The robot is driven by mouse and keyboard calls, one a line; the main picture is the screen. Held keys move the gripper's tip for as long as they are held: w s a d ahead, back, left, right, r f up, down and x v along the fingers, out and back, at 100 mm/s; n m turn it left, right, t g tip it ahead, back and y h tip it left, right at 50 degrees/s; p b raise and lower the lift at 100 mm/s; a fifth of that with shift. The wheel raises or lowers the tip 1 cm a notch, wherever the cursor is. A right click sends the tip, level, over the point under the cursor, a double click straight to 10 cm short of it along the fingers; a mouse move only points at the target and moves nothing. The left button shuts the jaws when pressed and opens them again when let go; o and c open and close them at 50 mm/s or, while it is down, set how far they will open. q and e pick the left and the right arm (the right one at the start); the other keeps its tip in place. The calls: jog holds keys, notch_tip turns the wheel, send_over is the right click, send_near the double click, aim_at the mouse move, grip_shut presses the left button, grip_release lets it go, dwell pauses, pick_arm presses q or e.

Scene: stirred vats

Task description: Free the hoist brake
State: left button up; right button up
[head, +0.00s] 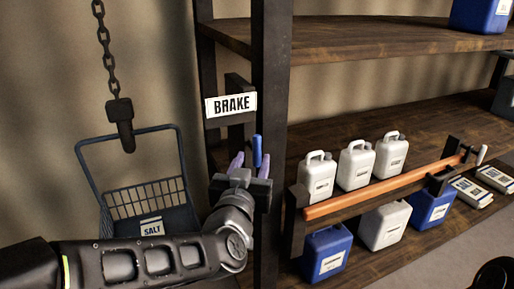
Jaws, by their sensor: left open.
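The brake is marked by a white sign reading BRAKE (231,105) on the dark shelf post. A short blue handle (257,150) stands upright below the sign, by the post. My left gripper (251,163) is open just below the sign, with its purple fingertips apart. The blue handle shows between the fingertips in the picture; I cannot tell whether they touch it, and its lower end is hidden by the gripper. A black hoist hook (121,125) hangs on a chain (104,45) at the left. My right gripper is not in view.
A wire basket (135,190) with a SALT pack (151,228) is below the hook. An orange bar (385,190) runs along the shelf front at right. White jugs (357,165) and blue jugs (327,252) stand on the shelves. The post (270,80) is close to my gripper.

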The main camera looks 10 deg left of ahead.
aim_at(256, 151)
pick_arm(q)
jog(key=w+p, duration=0.1)
jog(key=w, duration=0.5)
jog(key=shift+w+a, duration=0.2)
jog(key=shift+c, duration=0.4)
grip_shut()
